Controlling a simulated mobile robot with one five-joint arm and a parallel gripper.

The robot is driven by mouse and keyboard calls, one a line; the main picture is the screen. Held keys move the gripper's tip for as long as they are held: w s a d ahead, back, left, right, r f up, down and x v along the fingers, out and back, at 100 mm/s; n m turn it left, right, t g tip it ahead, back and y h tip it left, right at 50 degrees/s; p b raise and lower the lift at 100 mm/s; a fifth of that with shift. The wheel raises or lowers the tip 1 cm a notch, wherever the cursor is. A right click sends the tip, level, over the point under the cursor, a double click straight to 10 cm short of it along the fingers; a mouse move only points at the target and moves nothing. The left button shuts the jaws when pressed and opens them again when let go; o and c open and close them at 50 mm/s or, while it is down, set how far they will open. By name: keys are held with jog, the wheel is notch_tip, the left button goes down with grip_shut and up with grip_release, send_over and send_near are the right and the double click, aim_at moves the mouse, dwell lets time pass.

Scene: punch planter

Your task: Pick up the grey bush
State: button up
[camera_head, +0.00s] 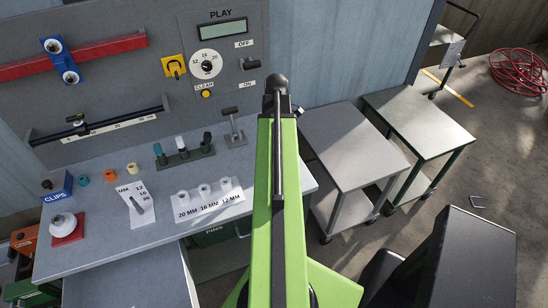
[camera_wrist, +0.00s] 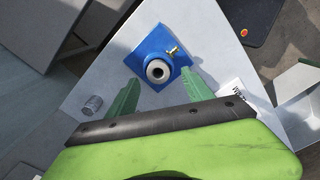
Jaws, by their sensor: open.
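In the wrist view, a small grey ribbed cylinder (camera_wrist: 92,104) stands on a pale top, left of my left finger and apart from it. A light grey ring with a dark hole (camera_wrist: 158,71) sits on a square blue base (camera_wrist: 149,48) with a small brass fitting. I cannot tell for sure which of these is the grey bush. My gripper (camera_wrist: 161,77) is open; its two green fingers point toward the blue base, with the ring in line between their tips. I cannot tell the height above it. The head view shows my arm, but not the fingers.
Two carts (camera_head: 345,143) (camera_head: 420,120) stand right of my arm.

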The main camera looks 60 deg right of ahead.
jog(key=f+b, duration=0.2)
jog(key=f, duration=0.1)
jog(key=f+b, duration=0.1)
jog(key=shift+d+f, duration=0.2)
jog(key=shift+d, duration=0.05)
jog(key=shift+r, duration=0.2)
grip_shut()
